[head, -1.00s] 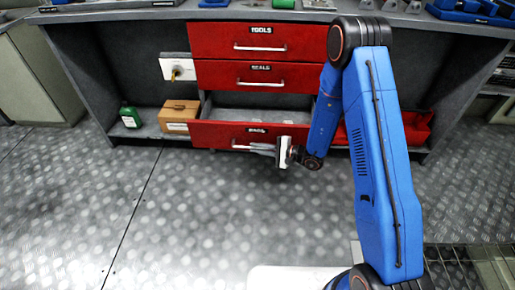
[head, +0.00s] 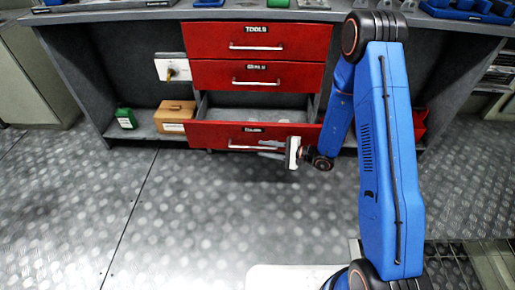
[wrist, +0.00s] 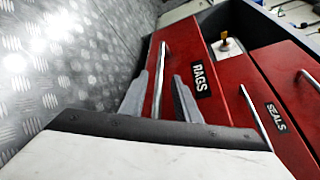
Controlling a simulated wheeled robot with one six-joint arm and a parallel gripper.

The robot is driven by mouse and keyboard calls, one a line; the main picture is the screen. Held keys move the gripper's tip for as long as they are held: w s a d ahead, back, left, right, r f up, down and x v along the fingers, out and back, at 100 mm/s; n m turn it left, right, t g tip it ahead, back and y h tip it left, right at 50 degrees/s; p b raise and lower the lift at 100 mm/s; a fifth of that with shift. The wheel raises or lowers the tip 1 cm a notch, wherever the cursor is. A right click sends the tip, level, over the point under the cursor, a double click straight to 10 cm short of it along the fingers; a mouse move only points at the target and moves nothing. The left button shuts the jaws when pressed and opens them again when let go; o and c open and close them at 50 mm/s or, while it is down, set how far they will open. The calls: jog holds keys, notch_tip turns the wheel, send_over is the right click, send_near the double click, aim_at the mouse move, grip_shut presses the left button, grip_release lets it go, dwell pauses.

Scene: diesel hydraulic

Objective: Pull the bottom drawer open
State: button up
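The bottom drawer (head: 215,134), red with a bar handle (head: 240,147), stands pulled out. Its grey inside shows behind its front panel. The wrist view shows its front (wrist: 212,60) with a "RAGS" label and the handle (wrist: 160,75). My gripper (head: 268,149) is at the right part of this handle. Its two fingers are spread, one on each side of the bar in the wrist view (wrist: 160,95), with gaps between fingers and bar. The gripper holds nothing.
The "TOOLS" drawer (head: 210,40) and "SEALS" drawer (head: 215,74) above are shut. A wooden box (head: 175,108) and a green container (head: 126,118) sit on the low shelf to the left. The metal floor (head: 190,220) in front is clear.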

jog(key=v, duration=1.2)
jog(key=s+a+r+n+g+h, duration=0.1)
jog(key=s+r+n+g+h, duration=0.2)
jog(key=s+r+n+g, duration=0.95)
jog(key=s+d+r+m+t+h, duration=0.2)
jog(key=s+d+r+t+h, duration=0.9)
jog(key=s+d+r, duration=0.6)
jog(key=shift+s+r+t+h, duration=0.35)
jog(key=shift+s+r, duration=0.2)
jog(key=shift+s, duration=0.4)
jog(key=shift+a, duration=0.1)
